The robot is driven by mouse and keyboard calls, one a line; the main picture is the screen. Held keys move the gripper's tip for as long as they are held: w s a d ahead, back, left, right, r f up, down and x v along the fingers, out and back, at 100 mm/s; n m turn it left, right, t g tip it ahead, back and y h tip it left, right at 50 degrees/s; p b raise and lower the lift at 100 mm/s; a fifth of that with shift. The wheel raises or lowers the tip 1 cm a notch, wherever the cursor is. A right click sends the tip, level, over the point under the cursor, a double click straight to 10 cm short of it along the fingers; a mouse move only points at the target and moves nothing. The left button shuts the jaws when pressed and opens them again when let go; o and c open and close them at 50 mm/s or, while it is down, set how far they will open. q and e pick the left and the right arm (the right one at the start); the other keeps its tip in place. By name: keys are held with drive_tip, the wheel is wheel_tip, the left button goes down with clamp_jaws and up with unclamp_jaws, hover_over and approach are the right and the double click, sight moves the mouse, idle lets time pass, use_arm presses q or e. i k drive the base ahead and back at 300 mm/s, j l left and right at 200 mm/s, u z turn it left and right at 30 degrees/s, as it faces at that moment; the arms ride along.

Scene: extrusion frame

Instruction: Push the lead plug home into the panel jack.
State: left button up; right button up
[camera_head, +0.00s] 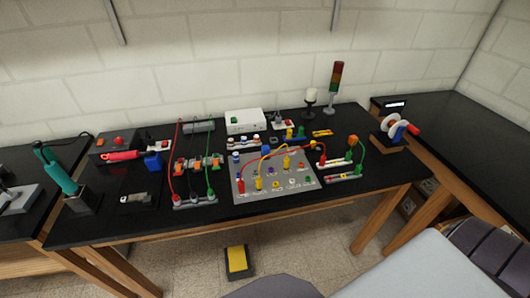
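The grey panel (300,196) lies on the black bench, right of centre, with several coloured jacks and plugs on it. A red lead (276,148) arches over the panel. It runs from a red plug (241,186) at the panel's left edge towards the right side. Yellow plugs stand upright on the panel, one near the left (259,183) and one farther back (286,162). The picture is too small to tell how deep any plug sits, or which one is the lead plug. Neither gripper is in view.
A rack (195,201) with upright red and green leads stands left of the panel. A small rack (340,177) with a green lead stands right. The bench's front strip is mostly clear.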

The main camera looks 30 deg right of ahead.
sight(323, 158)
drive_tip(key=k+j+z, duration=0.1)
drive_tip(key=z, duration=1.35)
